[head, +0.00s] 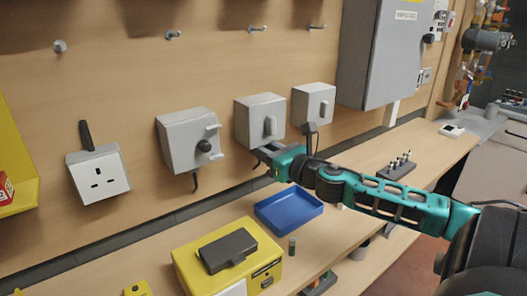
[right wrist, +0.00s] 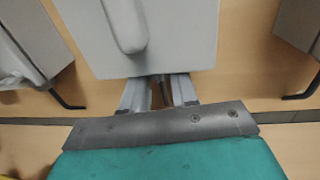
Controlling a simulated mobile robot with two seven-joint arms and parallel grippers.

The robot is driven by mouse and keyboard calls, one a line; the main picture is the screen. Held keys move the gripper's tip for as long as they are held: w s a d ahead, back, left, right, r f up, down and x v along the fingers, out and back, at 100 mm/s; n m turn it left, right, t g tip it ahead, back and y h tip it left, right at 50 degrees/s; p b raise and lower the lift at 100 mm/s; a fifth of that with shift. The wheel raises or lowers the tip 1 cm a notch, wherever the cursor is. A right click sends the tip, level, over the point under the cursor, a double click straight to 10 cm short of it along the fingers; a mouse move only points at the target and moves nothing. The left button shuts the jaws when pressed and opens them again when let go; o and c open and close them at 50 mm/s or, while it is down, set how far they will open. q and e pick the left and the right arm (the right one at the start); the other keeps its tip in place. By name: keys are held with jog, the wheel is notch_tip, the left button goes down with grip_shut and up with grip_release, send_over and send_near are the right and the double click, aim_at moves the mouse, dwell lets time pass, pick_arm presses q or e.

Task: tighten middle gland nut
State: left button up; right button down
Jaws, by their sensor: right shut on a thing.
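The middle grey switch box (head: 252,124) is fixed to the wooden wall between two other grey boxes. It also fills the top middle of the right wrist view (right wrist: 165,50). My right gripper (head: 262,154) is directly under this box. In the right wrist view its two fingers (right wrist: 158,94) reach up to the box's underside and are shut on the middle gland nut (right wrist: 160,88). Only a small dark part of the nut shows between the fingers; the head view hides it. My left gripper is not in view.
The left grey box (head: 184,146) and right grey box (head: 310,106) flank the middle one; black cables hang below neighbouring boxes. A white socket (head: 98,175) is further left. On the bench below are a blue tray (head: 289,211), a yellow case (head: 205,276) and a dark block with several pegs (head: 396,168).

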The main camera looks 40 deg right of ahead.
jog(key=shift+n+y, duration=0.6)
jog(key=shift+y, duration=0.3)
jog(key=c, duration=0.9)
grip_release()
jog(key=shift+o, duration=0.2)
jog(key=s+d, duration=0.1)
jog(key=s, duration=1.2)
jog(key=shift+d, duration=0.2)
